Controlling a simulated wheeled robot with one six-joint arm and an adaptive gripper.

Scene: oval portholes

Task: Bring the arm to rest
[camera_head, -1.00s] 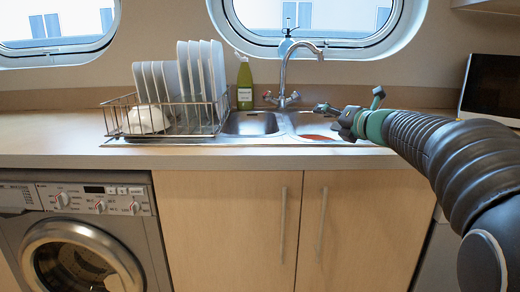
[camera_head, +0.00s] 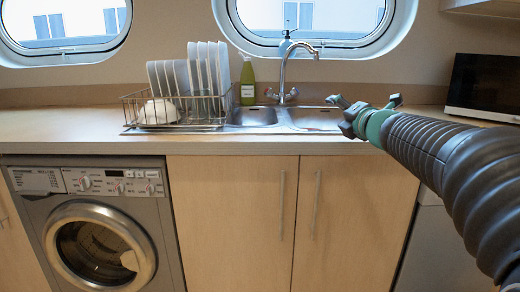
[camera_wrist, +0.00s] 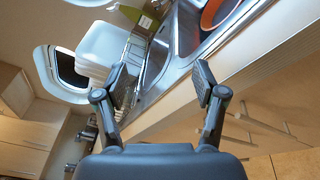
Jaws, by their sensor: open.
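My gripper (camera_head: 366,101) is open and empty, held out over the counter's front edge by the right part of the sink (camera_head: 313,118) in the head view. In the wrist view its two fingers (camera_wrist: 162,85) stand apart with nothing between them. My arm reaches in from the right side of the head view. An orange-red round thing (camera_wrist: 215,12) lies in the sink in the wrist view; in the head view now I cannot make it out.
A wire dish rack (camera_head: 178,108) with upright plates and a white bowl stands left of the sink. A green bottle (camera_head: 247,85) and the tap (camera_head: 285,75) stand behind the sink. A microwave (camera_head: 484,84) is at the right. A washing machine (camera_head: 97,225) and cupboards are below the counter.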

